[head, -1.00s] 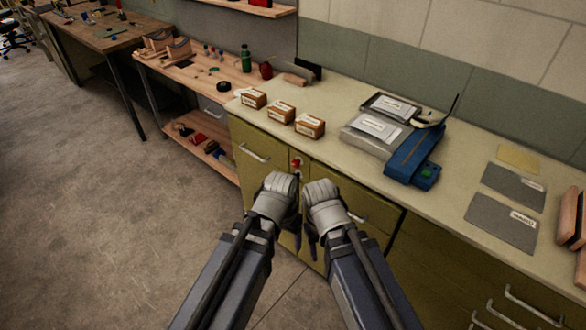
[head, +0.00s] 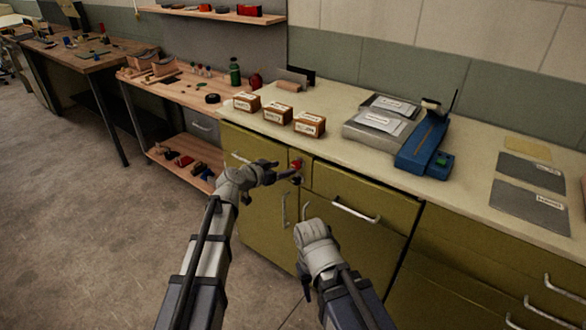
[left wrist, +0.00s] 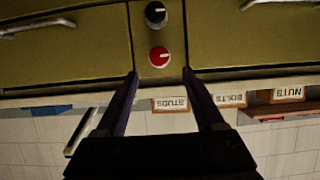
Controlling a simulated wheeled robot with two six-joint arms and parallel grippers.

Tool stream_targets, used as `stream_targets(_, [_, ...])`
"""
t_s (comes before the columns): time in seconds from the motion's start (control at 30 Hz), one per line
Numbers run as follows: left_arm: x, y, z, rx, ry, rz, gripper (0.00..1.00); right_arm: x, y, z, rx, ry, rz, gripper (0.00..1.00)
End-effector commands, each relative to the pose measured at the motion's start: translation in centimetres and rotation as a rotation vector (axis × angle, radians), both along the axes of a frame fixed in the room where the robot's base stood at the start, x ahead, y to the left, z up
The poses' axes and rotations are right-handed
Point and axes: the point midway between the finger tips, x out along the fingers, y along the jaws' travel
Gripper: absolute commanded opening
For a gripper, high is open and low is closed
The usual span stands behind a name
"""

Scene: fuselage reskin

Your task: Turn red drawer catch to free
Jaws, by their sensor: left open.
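The red drawer catch (head: 295,163) is a round knob on the narrow panel between the olive drawers, just under the counter edge. In the left wrist view, which looks upside down, the red catch (left wrist: 159,57) has a light pointer mark, and a black knob (left wrist: 155,14) sits by it. My left gripper (head: 287,171) is in front of the panel; in the wrist view its fingers (left wrist: 160,74) are open, one to each side of the red catch's line. No contact with the catch shows. My right gripper (head: 306,285) hangs lower, its fingers mostly hidden.
Boxes labelled studs, bolts and nuts (head: 278,116) stand on the counter (head: 338,143) above the catch. A blue device (head: 425,140) and grey trays are farther right. Drawer handles (head: 355,209) stick out nearby. The floor (head: 100,230) at left is clear.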

Motion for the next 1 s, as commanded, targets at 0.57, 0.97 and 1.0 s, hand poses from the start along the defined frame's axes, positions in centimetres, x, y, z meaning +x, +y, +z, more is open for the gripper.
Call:
stream_targets(0.57, [5.5, -4.0, -2.9, 0.0, 0.002, -0.003, 0.7, 0.0, 0.0, -2.9, 0.0, 0.0, 0.0, 0.5])
stream_targets(0.97, [5.4, -4.0, -2.9, 0.0, 0.003, -0.001, 0.55, 0.0, 0.0, -2.8, 0.0, 0.0, 0.0, 0.5])
stream_targets(1.0, [5.4, -4.0, -2.9, 0.0, 0.003, -0.001, 0.5, 0.0, 0.0, -2.8, 0.0, 0.0, 0.0, 0.5])
